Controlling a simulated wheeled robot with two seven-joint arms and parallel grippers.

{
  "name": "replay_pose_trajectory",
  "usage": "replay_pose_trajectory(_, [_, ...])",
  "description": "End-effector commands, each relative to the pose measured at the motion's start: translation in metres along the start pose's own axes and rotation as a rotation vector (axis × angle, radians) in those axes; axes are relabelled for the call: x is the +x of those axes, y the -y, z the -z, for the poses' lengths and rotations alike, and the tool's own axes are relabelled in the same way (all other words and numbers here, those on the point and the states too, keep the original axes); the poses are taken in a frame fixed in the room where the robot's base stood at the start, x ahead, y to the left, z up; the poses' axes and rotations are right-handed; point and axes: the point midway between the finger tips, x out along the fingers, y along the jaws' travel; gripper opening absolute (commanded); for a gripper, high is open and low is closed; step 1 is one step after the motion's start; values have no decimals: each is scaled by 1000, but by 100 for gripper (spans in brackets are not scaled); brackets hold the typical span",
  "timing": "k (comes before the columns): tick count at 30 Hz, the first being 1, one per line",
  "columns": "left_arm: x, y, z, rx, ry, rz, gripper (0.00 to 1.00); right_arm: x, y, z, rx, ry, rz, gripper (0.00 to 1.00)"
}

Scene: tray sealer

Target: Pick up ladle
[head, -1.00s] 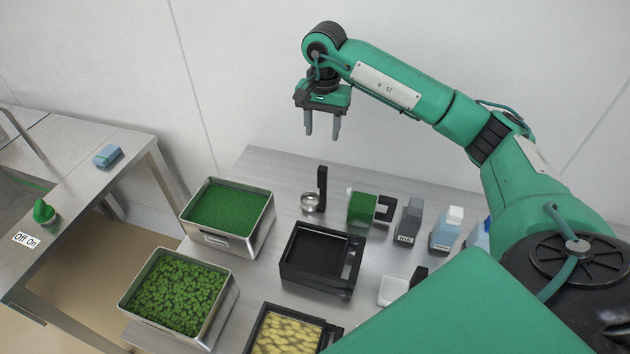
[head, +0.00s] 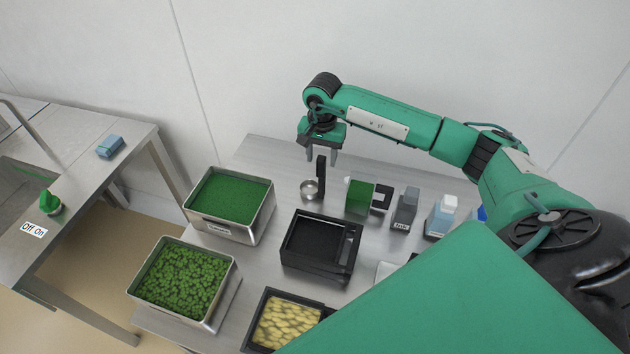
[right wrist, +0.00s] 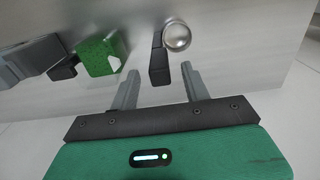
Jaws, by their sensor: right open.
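The ladle has a small round metal bowl (head: 309,189) and an upright black handle (head: 320,169). It stands on the steel table behind the black tray. My right gripper (head: 321,155) is open and empty, just above the top of the handle. In the right wrist view, the ladle's handle (right wrist: 159,66) lies ahead of the open fingers, between their lines, and its shiny bowl (right wrist: 177,36) shows beyond. The fingers do not appear to touch it. My left gripper is not in view.
A green block-like container with a black handle (head: 360,197) stands close right of the ladle, with grey and blue bottles (head: 405,209) farther right. A metal bin of green contents (head: 262,226) is to the left. The black tray (head: 319,246) is in front.

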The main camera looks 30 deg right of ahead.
Motion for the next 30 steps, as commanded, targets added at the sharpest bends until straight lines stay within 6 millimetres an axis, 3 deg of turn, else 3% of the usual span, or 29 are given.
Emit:
replay_pose_trajectory(4, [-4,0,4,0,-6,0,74,12,0,-1,0,2,0,47])
replay_pose_trajectory(11, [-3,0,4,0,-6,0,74,14,0,0,-1,0,0,47])
replay_pose_trajectory(18, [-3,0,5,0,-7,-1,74,14,0,0,0,0,0,0])
replay_pose_trajectory(30, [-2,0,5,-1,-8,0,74,8,1,0,0,0,2,0])
